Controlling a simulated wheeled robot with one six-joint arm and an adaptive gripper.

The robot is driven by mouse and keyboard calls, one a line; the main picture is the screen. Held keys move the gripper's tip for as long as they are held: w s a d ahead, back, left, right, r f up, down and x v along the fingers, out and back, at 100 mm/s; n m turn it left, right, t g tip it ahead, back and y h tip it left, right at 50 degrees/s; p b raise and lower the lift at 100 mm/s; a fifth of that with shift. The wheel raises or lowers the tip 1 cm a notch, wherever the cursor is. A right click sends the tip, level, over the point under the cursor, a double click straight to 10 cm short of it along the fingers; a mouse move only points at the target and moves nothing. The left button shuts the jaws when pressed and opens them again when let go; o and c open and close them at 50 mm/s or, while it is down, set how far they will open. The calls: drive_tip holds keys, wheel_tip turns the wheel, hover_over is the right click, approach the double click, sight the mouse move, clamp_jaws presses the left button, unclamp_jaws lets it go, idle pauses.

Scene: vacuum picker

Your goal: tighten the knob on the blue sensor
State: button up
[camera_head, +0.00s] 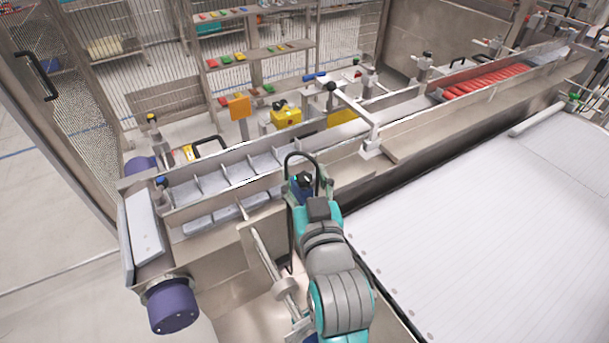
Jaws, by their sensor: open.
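My teal and grey arm reaches up from the bottom centre, and its far end with my gripper (305,181) is at the front edge of the conveyor. The gripper is open; its fingers are small and hard to make out. A small blue part (301,190) shows right at the arm's end, under a dark top; I cannot tell whether it is the sensor or whether the gripper touches it. Another small blue piece with a dark top (160,183) stands at the conveyor's left end, well apart from my gripper. No knob's thread or tightness can be made out.
A black hoop (301,156) arches at the arm's end. The metal conveyor (390,128) runs diagonally, with grey divided compartments (232,172) and red items (484,82). A purple motor (172,305) sticks out front left. A wide white surface (490,220) lies clear at right.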

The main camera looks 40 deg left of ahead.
drive_tip(key=v, duration=0.7)
